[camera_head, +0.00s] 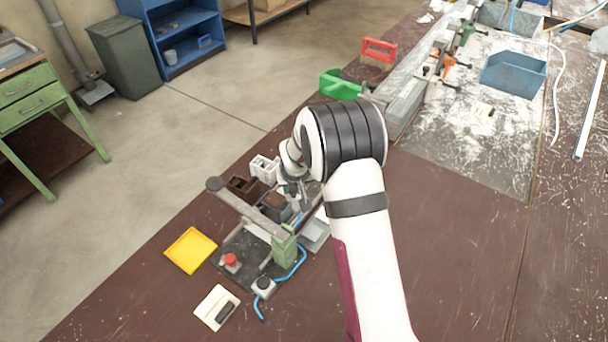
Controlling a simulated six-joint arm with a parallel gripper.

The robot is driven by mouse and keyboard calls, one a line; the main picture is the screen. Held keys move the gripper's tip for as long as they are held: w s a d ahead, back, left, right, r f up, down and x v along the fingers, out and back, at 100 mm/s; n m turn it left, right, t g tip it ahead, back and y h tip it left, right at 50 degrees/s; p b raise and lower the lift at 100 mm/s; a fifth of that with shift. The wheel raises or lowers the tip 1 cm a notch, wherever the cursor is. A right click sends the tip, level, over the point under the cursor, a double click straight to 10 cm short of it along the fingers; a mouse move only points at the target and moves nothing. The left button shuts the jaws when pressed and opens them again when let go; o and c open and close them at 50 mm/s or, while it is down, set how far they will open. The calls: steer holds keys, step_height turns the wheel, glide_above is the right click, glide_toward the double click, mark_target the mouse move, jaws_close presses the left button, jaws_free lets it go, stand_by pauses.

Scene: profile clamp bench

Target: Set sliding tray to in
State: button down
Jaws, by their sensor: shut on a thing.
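My gripper (297,203) is small in the head view, low over the clamp fixture, and partly covered by my own wrist. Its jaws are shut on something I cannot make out. A light grey, tray-like part (314,238) shows at the fixture's right side, partly behind my arm; it may be the sliding tray, but I cannot be sure. How far in or out it sits cannot be told. A dark block with a brown top (276,206) is just left of the gripper. The fixture has a dark base (243,256), a long grey bar and a green upright (285,248).
A red button (231,260) is on the base. A blue hose (297,268) runs along the front right. A yellow tray (190,250) and a white plate (217,307) lie nearby. White blocks (264,168) stand behind.

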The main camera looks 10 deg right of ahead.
steer(key=shift+s+a, duration=1.05)
steer(key=shift+s, duration=0.05)
steer(key=c, duration=0.6)
jaws_free()
steer(key=shift+r, duration=0.1)
steer(key=v, duration=1.5)
steer(key=shift+s+r, duration=0.25)
